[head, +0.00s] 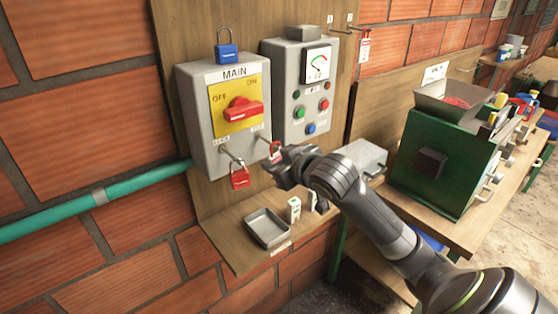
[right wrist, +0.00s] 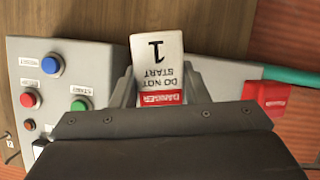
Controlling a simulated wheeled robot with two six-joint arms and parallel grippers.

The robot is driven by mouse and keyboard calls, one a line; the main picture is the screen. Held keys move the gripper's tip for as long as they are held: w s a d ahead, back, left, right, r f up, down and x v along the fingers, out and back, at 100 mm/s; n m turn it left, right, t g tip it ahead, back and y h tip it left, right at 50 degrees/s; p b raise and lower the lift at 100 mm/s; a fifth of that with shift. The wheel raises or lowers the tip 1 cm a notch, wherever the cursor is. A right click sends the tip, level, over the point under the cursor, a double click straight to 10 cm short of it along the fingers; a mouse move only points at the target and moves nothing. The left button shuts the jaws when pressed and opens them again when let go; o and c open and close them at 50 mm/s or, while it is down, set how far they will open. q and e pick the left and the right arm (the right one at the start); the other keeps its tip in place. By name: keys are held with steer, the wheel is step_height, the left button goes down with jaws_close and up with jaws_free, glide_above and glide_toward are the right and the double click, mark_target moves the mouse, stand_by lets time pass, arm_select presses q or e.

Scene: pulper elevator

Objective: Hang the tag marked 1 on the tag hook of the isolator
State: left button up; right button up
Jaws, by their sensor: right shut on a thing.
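The isolator (head: 198,115) is a grey box marked MAIN with a red handle on a yellow plate. Two metal hooks stick out of its lower front; a red padlock (head: 240,179) hangs at the left one. The right one, the tag hook (head: 264,140), is close to the tag. My right gripper (head: 277,166) is shut on the tag marked 1 (head: 274,150), just below and right of that hook. In the right wrist view the tag (right wrist: 157,62) is upside down between the fingers (right wrist: 157,97). Whether its hole touches the hook is hidden. My left gripper is out of view.
A control box (head: 293,85) with buttons and a gauge stands right of the isolator. A blue padlock (head: 227,51) sits on top of the isolator. A metal tray (head: 267,229) lies on the shelf below. Another tag (head: 364,46) hangs at upper right. A green machine (head: 430,165) stands at right.

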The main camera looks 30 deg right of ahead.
stand_by(0.3)
steer(key=o, duration=1)
steer(key=shift+o, duration=0.2)
